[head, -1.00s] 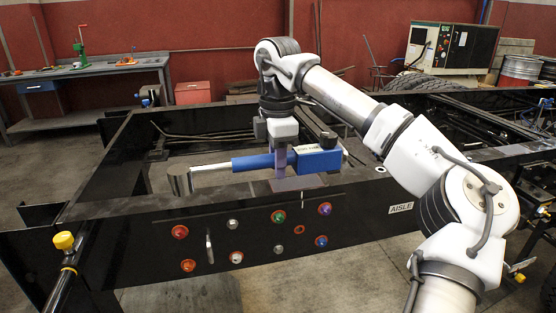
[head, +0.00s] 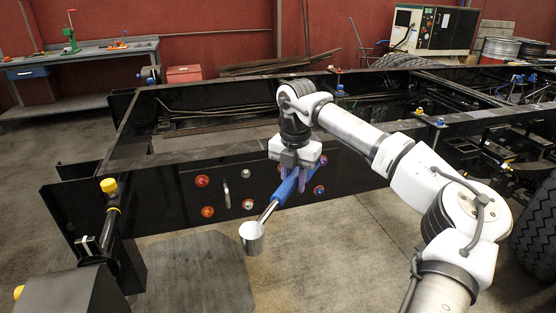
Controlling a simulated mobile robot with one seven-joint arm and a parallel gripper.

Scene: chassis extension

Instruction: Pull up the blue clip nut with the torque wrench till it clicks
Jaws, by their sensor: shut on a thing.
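The torque wrench has a blue handle (head: 286,190), a silver shaft and a wide silver cylindrical head (head: 252,238). My gripper (head: 292,182) points down and is shut on the blue handle. The wrench is in front of the black chassis side rail (head: 165,190), tilted with its head low and to the left, toward the camera. The blue clip nut (head: 319,190) is on the rail face, just right of the handle. The wrench head is apart from it. The handle's far end is partly hidden by my gripper.
Other fasteners sit on the rail: a red one (head: 202,181), an orange one (head: 207,212), silver ones (head: 248,205) and a purple one (head: 323,160). A vertical handle (head: 227,194) protrudes there. A yellow-capped post (head: 109,186) stands left. Floor before the rail is open.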

